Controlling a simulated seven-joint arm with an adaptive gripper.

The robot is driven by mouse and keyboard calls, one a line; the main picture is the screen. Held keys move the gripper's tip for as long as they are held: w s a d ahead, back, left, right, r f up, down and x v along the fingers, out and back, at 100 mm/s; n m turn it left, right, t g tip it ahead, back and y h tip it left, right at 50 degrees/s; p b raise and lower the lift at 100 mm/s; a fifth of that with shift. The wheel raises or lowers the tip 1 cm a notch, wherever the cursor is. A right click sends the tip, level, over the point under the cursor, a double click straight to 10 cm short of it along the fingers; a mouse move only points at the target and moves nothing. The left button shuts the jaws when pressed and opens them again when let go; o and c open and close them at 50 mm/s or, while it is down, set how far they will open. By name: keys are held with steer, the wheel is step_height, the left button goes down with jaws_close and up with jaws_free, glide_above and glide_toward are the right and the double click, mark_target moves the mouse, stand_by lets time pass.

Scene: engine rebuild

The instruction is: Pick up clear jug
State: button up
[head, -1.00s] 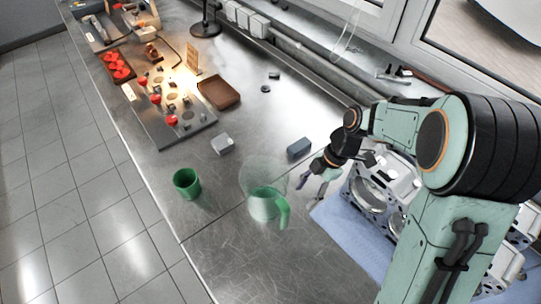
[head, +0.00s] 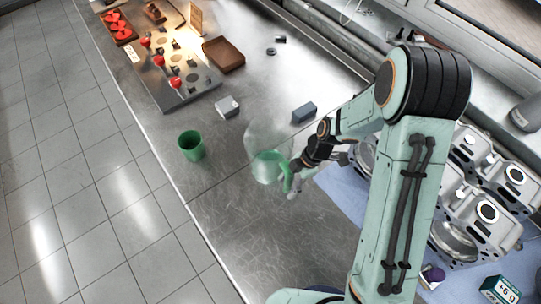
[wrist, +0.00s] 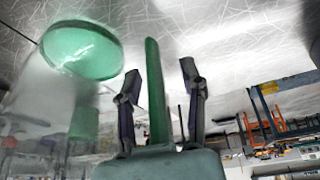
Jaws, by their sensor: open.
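The clear jug (head: 268,165) stands upright on the metal bench in the head view. It has a see-through body, green at the bottom, and a green handle (head: 287,179) on its right side. My gripper (head: 295,179) is at the handle, low over the bench. In the wrist view, my gripper (wrist: 159,95) is open, with one finger on each side of the green handle (wrist: 155,85). Gaps show between handle and fingers. The jug's green base (wrist: 82,50) and clear body fill the left of that view.
A green cup (head: 191,146) stands left of the jug near the bench edge. A grey block (head: 228,107) and a blue-grey block (head: 304,113) lie behind it. Engine parts (head: 463,228) sit on a blue mat (head: 335,192) at the right. The bench in front is clear.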

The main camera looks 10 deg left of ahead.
jaws_close()
steer(key=shift+r, duration=0.2)
